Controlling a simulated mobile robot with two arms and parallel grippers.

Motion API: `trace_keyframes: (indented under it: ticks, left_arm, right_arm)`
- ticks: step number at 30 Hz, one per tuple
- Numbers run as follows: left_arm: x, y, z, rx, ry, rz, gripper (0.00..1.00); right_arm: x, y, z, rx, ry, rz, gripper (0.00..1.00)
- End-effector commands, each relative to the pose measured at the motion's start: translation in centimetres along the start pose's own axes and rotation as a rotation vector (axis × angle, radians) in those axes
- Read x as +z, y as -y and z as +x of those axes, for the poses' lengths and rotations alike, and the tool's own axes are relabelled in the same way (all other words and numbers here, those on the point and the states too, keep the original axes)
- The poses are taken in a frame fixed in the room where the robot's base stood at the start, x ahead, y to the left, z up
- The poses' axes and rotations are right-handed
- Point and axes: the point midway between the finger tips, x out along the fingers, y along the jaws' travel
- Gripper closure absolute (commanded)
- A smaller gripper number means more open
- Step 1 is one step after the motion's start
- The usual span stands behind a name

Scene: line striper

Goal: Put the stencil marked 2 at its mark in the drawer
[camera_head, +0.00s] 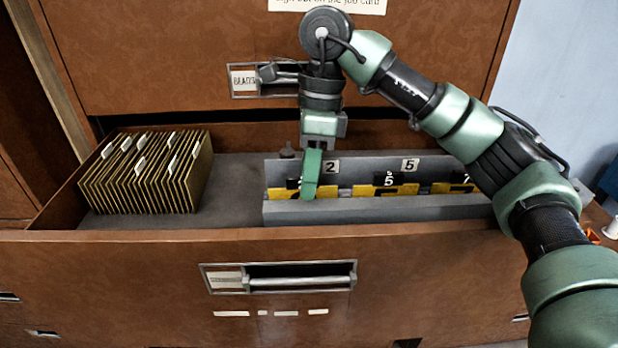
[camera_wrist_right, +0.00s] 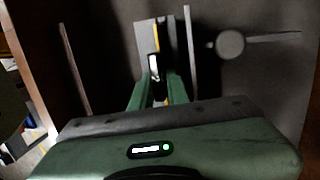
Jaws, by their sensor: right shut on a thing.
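The grey rack (camera_head: 390,211) sits in the open drawer. A white label reading 2 (camera_head: 331,167) is on its back wall at the left. My right gripper (camera_head: 309,190) reaches down into the rack's left part, just left of that label, and is shut on a yellow stencil (camera_head: 327,191) with a dark tab. The gripper covers part of the stencil, and its number cannot be read. The stencil stands upright between the rack's walls; whether it touches the rack's floor is hidden. The right wrist view shows the fingers (camera_wrist_right: 155,88) around it. My left gripper is not in view.
A yellow stencil with a black 5 tab (camera_head: 388,181) stands in the rack's middle near a label 5 (camera_head: 410,165). Another, tabbed 7 (camera_head: 463,179), stands to the right, partly behind my arm. File folders (camera_head: 150,178) fill the drawer's left; bare floor (camera_head: 235,185) lies between.

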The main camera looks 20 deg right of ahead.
Motion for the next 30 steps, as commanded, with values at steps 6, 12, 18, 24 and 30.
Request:
trace_keyframes:
  ticks: [6,12,18,24,30]
  left_arm:
    - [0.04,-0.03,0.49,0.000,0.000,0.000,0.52]
    - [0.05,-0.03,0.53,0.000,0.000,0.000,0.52]
    - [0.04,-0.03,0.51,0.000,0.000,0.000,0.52]
    - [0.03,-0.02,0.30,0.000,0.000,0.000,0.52]
    - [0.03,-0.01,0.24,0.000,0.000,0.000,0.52]
  right_arm:
    - [0.40,-0.76,1.38,0.032,-0.006,-0.024,1.00]
    - [0.39,-0.81,1.31,0.032,-0.006,-0.023,1.00]
    - [0.39,-0.83,1.19,0.032,-0.005,-0.024,1.00]
    - [0.42,-0.91,0.71,0.032,-0.005,-0.024,1.00]
    - [0.45,-0.93,0.54,0.032,-0.004,-0.024,1.00]
